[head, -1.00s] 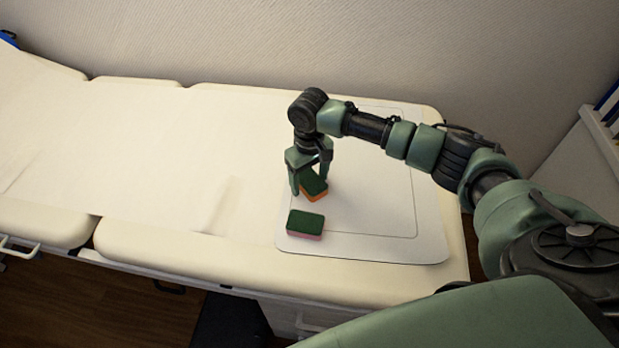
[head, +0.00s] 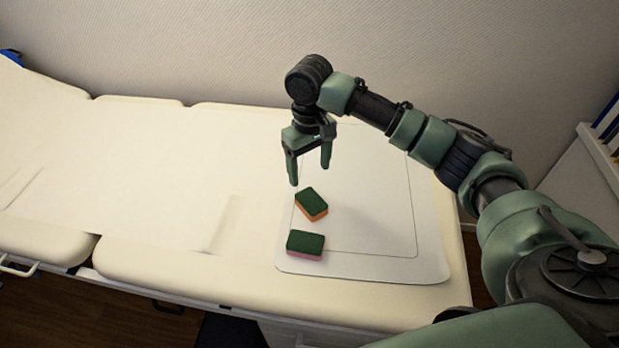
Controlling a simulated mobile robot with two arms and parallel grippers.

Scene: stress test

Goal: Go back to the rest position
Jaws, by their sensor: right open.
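My right gripper (head: 309,176) is open and empty, pointing down above the mat, a little above and behind the sponges. A green and orange sponge (head: 312,203) lies on the mat just below the gripper, turned at an angle and apart from the fingers. A green and pink sponge (head: 305,244) lies nearer to me at the mat's front left part. The two sponges do not touch. My left gripper is not in view.
The pale mat (head: 425,262) with a thin outline lies on a cream padded couch (head: 150,170). A wall stands behind it. A white cabinet (head: 580,180) is at the right edge. The couch left of the mat is clear.

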